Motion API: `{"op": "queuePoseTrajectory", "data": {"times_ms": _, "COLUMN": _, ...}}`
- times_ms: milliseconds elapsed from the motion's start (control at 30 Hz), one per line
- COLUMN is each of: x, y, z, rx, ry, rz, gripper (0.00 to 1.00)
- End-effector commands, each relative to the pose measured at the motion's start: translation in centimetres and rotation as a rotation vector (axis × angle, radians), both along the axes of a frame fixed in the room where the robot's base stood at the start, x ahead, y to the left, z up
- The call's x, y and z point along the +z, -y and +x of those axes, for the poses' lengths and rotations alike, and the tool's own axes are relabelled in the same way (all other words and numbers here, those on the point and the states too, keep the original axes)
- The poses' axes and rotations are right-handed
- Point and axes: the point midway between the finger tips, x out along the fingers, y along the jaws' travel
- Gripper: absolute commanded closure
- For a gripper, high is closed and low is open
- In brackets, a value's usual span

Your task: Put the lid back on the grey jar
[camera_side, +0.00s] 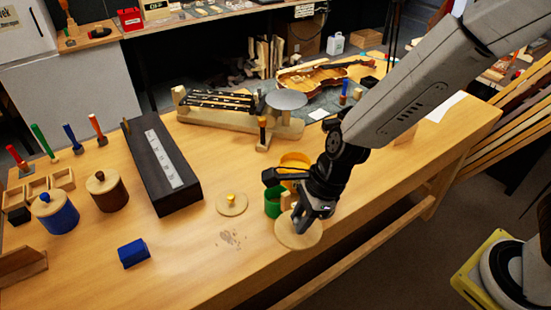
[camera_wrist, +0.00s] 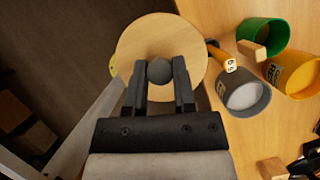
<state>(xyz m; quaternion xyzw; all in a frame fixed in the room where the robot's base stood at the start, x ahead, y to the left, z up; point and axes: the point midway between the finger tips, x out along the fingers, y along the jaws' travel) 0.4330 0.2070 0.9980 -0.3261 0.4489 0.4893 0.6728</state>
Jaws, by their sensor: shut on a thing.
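A round wooden lid (camera_wrist: 150,40) with a dark grey knob (camera_wrist: 159,72) is held by my gripper (camera_wrist: 160,78), whose fingers are shut on the knob. The side view shows the lid (camera_side: 298,238) under my gripper (camera_side: 308,210), near the bench's front edge; its height above the bench is hard to tell. The grey jar (camera_wrist: 247,97) stands open to the right of the lid in the wrist view, apart from it. In the side view the grey jar is mostly or wholly hidden behind my gripper.
An open green jar (camera_wrist: 262,33) and open yellow jar (camera_wrist: 296,74) stand close to the grey jar, with a wooden block (camera_wrist: 252,49) beside them. An orange-handled tool (camera_wrist: 222,58) lies near the lid. A yellow-knobbed lid (camera_side: 232,205), black box (camera_side: 165,172) and blue block (camera_side: 132,253) are left.

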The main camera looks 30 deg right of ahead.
Motion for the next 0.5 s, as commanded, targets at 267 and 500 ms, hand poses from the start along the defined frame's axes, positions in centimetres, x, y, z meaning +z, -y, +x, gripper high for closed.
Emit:
{"op": "queuePoseTrajectory", "data": {"times_ms": 267, "x": 3.2, "y": 0.0, "z": 0.0, "rx": 0.0, "ry": 0.004, "rz": 0.001, "gripper": 1.0}}
{"op": "queuePoseTrajectory", "data": {"times_ms": 500, "x": 3.5, "y": 2.3, "z": 2.3, "rx": -0.087, "ry": -0.001, "rz": -0.002, "gripper": 1.0}}
